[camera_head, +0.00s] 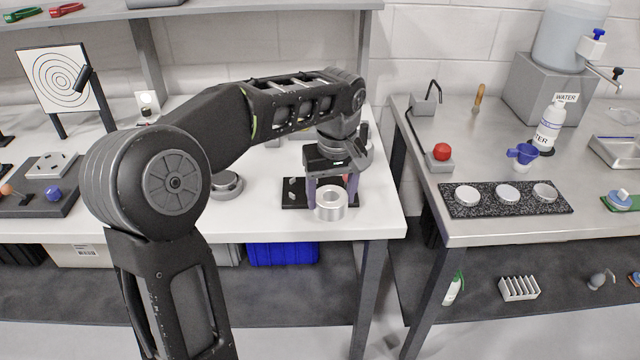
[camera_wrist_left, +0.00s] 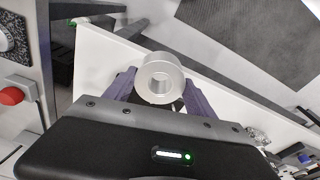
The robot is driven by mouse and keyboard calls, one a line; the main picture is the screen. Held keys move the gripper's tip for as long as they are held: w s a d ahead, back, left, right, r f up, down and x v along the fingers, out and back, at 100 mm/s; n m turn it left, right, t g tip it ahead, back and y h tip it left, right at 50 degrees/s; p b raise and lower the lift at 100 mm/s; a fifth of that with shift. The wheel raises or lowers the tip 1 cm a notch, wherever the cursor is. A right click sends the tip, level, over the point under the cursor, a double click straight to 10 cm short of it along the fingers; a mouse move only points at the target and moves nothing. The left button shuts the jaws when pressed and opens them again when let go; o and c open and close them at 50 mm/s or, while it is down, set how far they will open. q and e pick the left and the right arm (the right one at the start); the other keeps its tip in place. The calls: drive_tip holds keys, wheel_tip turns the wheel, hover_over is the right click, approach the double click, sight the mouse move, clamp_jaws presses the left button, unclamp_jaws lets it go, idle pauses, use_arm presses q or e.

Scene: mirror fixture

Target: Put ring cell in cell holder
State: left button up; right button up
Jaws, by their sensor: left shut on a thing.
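The ring cell is a silver metal ring with a round centre hole (camera_head: 331,213). My left gripper (camera_head: 331,194) is shut on it, with its purple fingers on either side. The ring is near the front edge of the white table. In the left wrist view the ring (camera_wrist_left: 146,66) sits between the fingertips, its hole facing the camera. Behind it is a black base plate (camera_head: 290,203) with small upright parts, mostly hidden by my gripper; this may be the cell holder, but I cannot tell. My right gripper is not in view.
A round grey metal piece (camera_head: 227,184) stands on the white table to the left. On the right, a steel bench carries a speckled black strip (camera_head: 485,208) with silver discs and a red button (camera_head: 442,152). A gap separates the two surfaces.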

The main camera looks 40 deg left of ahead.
use_arm(q)
drive_tip(key=w+d+f+m+h, duration=0.1)
drive_tip(key=w+d+f+m, duration=0.2)
drive_tip(key=d+f+m, duration=0.6)
drive_tip(key=d+f, duration=0.1)
drive_tip(key=d, duration=0.4)
drive_tip(key=shift+d+f+m+t, duration=0.2)
drive_tip(key=shift+f+m+t, duration=0.1)
drive_tip(key=shift+f+m, duration=0.1)
drive_tip(key=shift+w, duration=0.15)
